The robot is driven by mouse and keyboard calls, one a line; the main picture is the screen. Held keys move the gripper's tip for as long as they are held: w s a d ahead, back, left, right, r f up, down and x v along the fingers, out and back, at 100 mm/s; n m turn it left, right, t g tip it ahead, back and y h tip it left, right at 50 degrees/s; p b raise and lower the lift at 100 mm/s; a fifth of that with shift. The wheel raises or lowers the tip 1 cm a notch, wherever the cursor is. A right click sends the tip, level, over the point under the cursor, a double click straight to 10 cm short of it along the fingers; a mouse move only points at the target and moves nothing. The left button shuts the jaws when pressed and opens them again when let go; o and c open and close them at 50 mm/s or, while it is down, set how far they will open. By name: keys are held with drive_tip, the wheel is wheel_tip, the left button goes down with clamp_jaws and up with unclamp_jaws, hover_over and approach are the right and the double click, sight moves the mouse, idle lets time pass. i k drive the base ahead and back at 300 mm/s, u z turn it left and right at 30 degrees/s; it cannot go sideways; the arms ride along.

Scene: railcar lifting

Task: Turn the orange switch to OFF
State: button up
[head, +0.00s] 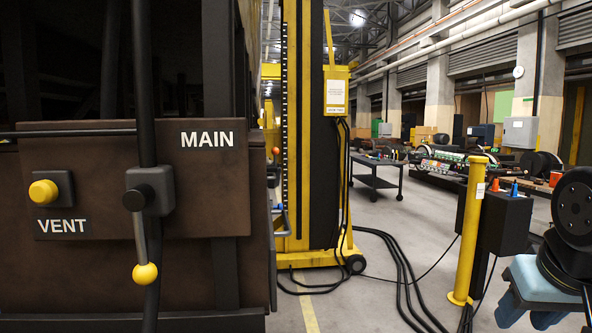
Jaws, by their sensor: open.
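A small orange piece (495,185) stands on top of a black box (497,222) at the right, beside a similar blue piece (514,188). It may be the orange switch; it is too small to read its position, and no OFF marking is legible. Another small orange knob (276,151) shows at the edge of the brown panel, near the yellow lifting column. I cannot tell which is the switch. Part of my arm shows at the right edge, in front of and right of the black box.
A brown railcar panel (90,270) at the left carries a yellow VENT knob (44,193) and a MAIN lever with a yellow ball (145,273), hanging down. A yellow post (468,230) stands beside the black box. Black cables (400,275) cross the otherwise clear floor.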

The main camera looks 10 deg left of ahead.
sight(275, 150)
drive_tip(key=z, duration=0.1)
drive_tip(key=i, duration=1.05)
drive_tip(key=u, duration=1.25)
drive_tip(key=i, duration=0.8)
drive_tip(key=z, duration=0.45)
